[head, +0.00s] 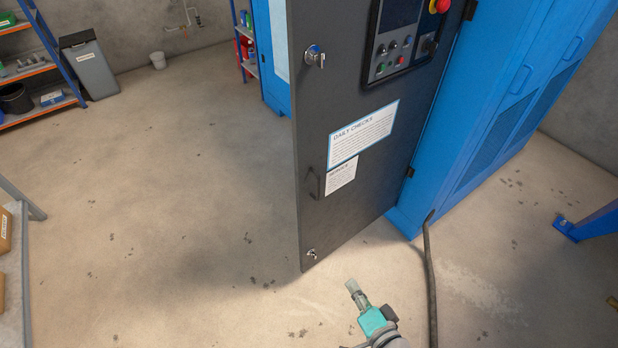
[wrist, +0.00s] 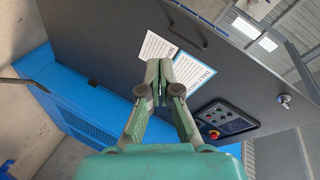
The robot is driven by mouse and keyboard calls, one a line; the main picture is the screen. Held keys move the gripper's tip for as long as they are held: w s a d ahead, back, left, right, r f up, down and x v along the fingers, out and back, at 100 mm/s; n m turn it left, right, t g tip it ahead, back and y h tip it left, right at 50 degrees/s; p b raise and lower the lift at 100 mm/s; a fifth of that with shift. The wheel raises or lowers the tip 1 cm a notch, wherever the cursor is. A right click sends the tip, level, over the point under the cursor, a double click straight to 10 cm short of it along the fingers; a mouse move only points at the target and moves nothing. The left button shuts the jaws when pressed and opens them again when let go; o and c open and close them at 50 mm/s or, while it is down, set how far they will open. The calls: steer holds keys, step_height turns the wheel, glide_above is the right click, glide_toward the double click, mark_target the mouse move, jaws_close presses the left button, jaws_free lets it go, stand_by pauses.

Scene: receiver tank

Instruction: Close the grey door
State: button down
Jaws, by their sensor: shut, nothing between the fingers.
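The grey door (head: 345,90) stands swung open from the blue cabinet (head: 500,110), hinged along its right edge. Its outer face carries a daily checks label (head: 363,133), a control panel (head: 405,40), a pull handle (head: 313,183) and latch knobs near the free left edge. My gripper (head: 353,288) is shut and empty, low in front of the door's lower part. In the wrist view, the shut fingertips (wrist: 159,68) point toward the door face (wrist: 100,45), which shows upside down with its labels and panel. I cannot tell whether the fingers touch the door.
A dark hose (head: 430,275) runs down beside the cabinet's front corner. A blue leg (head: 590,222) stands at the right. Shelves (head: 30,70) and a grey bin (head: 88,68) are at the back left. The floor left of the door is clear.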

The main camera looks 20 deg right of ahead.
steer(key=w+d+r+m+t+y, duration=0.15)
steer(key=w+r, duration=0.25)
steer(key=w, duration=0.7)
steer(key=m+y, duration=0.1)
steer(key=y, duration=0.3)
glide_toward(301, 171)
steer(key=shift+t+h, duration=0.25)
steer(key=shift+t, duration=0.1)
steer(key=x, duration=0.7)
steer(key=shift+a+f, duration=0.25)
steer(key=shift+a, duration=0.05)
